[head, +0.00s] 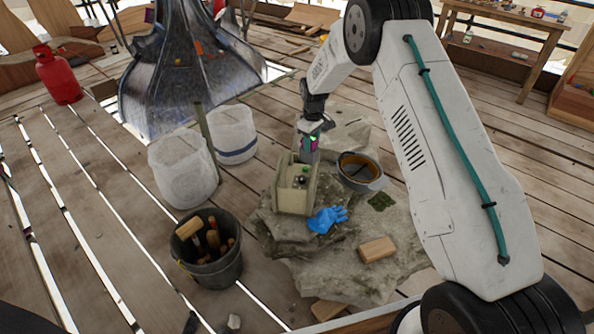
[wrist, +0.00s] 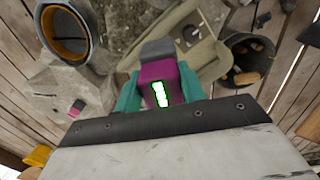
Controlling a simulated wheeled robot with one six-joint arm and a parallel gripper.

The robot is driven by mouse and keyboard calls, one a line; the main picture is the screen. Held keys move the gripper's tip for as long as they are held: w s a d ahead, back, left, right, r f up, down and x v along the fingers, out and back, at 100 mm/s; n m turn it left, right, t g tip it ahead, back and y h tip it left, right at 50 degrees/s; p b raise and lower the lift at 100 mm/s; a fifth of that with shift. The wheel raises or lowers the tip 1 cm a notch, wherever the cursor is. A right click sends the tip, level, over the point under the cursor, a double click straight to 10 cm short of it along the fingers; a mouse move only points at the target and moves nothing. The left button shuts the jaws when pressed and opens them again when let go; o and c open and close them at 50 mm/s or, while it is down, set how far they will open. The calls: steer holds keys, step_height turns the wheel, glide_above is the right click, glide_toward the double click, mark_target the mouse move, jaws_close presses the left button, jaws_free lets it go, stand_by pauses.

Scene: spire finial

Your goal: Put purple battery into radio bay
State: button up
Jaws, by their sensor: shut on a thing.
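The purple battery (wrist: 158,84) has a grey end and a glowing green-white panel, and my gripper (wrist: 158,92) is shut on it between teal fingers in the wrist view. In the head view the battery (head: 312,141) is small and partly covered by my gripper (head: 312,128). The radio (head: 292,196) is a beige box with a green button and dark knobs, standing on the stone slab. The held battery is at or just above the radio's far right end; I cannot tell whether they touch. The bay opening is not clear in either view. The radio also shows in the wrist view (wrist: 200,62).
A grey pot with an amber inside (head: 361,170) stands right of the radio. A blue glove (head: 327,219) and a wooden block (head: 377,249) lie on the slab (head: 330,265). A tool bucket (head: 212,262) and white wrapped buckets (head: 183,168) stand left.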

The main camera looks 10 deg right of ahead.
steer(key=w+a+f+n, duration=0.1)
steer(key=w+f+n, duration=0.3)
steer(key=w, duration=0.5)
steer(key=shift+n, duration=0.8)
steer(key=f, duration=0.8)
steer(key=shift+w+a+f, duration=0.1)
steer(key=shift+w+f, duration=0.15)
steer(key=shift+f, duration=0.1)
steer(key=shift+f, duration=0.15)
steer(key=o, duration=1.1)
steer(key=shift+o, duration=0.2)
